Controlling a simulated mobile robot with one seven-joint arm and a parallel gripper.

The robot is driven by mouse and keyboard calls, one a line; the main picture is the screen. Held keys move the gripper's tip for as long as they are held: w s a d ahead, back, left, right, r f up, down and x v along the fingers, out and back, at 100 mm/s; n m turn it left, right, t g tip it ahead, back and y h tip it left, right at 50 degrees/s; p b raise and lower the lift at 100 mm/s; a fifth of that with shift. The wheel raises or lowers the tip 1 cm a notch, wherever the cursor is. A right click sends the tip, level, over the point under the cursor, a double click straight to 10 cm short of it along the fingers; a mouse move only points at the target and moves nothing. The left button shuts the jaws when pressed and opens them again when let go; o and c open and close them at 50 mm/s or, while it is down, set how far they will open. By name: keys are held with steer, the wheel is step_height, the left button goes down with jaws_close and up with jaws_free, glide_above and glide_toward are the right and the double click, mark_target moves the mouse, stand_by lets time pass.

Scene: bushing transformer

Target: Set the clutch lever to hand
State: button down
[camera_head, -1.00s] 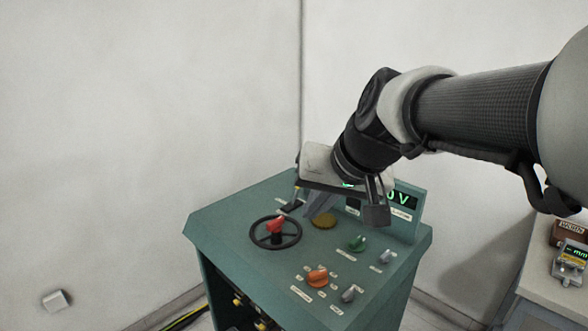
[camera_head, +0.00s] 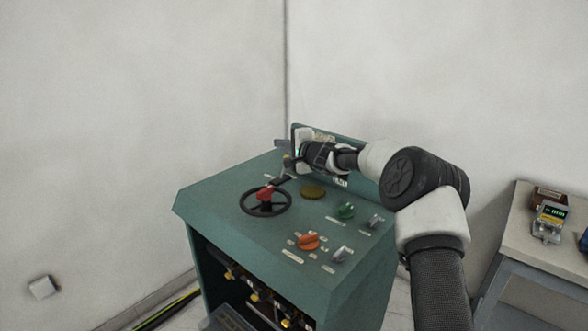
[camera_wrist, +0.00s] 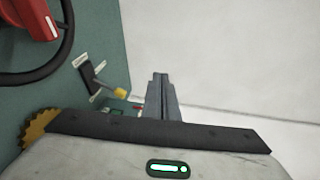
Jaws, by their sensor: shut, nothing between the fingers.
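The clutch lever is a short grey arm with a yellow knob (camera_wrist: 120,92), rising from a black slotted plate (camera_wrist: 88,76) on the green panel in the wrist view. In the head view its black plate (camera_head: 281,181) shows behind the handwheel, and the lever is small and partly unclear near my gripper. My gripper (camera_wrist: 160,77) is shut and empty. In the wrist view its fingers are to the right of the yellow knob, with a visible gap. In the head view my gripper (camera_head: 279,145) points left above the console's back edge.
The black handwheel (camera_head: 246,206) with a red handle (camera_head: 265,193) stands in front of the lever. A brass disc (camera_head: 312,192), green knob (camera_head: 346,210) and orange knob (camera_head: 308,241) are on the panel. A side table (camera_head: 500,235) stands at right.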

steer(key=w+d+f+m+h, duration=0.1)
steer(key=d+f+m, duration=0.1)
steer(key=f, duration=0.1)
steer(key=w+d+f+m+t+h, duration=0.1)
steer(key=d+f, duration=0.2)
steer(key=f, duration=0.1)
steer(key=w+d+f+m+h, duration=0.1)
steer(key=d+f+m, duration=0.1)
steer(key=d+f, duration=0.1)
steer(key=shift+w+d+f+m+b, duration=0.15)
steer(key=shift+w+f+m+b, duration=0.15)
steer(key=shift+w+f+b, duration=0.15)
